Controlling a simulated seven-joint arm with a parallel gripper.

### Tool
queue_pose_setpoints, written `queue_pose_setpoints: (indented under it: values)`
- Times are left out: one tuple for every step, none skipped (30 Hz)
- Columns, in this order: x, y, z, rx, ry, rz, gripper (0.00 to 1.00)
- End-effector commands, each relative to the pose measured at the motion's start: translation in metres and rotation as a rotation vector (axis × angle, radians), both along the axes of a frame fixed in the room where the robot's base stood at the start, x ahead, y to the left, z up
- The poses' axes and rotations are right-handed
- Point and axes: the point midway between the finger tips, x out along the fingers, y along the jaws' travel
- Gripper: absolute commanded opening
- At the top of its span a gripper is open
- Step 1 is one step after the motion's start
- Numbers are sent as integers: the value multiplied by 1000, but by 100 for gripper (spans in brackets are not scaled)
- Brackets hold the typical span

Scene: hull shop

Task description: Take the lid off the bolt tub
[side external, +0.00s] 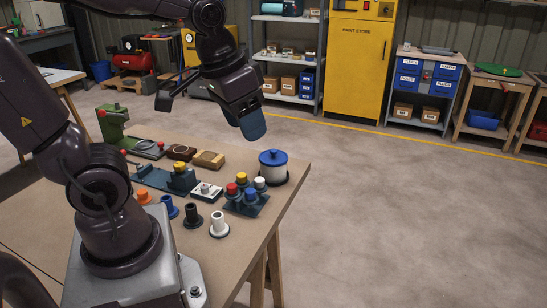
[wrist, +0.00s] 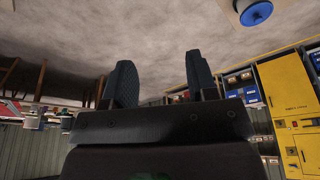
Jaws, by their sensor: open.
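A blue holder with coloured-capped pegs (side external: 246,200) stands beside the tub. Several flanged pieces, including a white one (side external: 219,226), stand nearer the front. Wooden blocks (side external: 208,159) lie left of the tub. Open floor (side external: 400,210) lies right of the bench.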

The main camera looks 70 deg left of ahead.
Motion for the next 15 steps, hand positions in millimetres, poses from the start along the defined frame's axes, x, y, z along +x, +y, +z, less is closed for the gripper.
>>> queue_pose_setpoints:
  values:
    - [14, 14, -6, -15, 45, 59, 53]
    - [22, 22, -8, -23, 64, 94, 53]
    - [33, 33, -12, -34, 87, 146, 53]
    - [41, 41, -15, -42, 103, 185, 53]
    - [49, 51, -18, -49, 119, 228, 53]
    - [59, 64, -24, -59, 139, 286, 53]
    - [66, 74, -29, -66, 154, 332, 53]
    - [73, 85, -34, -72, 168, 379, 53]
    - [82, 99, -41, -79, 186, 444, 53]
    - [89, 111, -47, -84, 197, 493, 53]
    - [95, 122, -54, -88, 210, 543, 53]
    - [103, 138, -63, -91, 224, 614, 53]
    - [108, 150, -70, -93, 232, 667, 53]
    - [113, 162, -78, -94, 241, 719, 53]
    - [119, 179, -88, -94, 249, 792, 53]
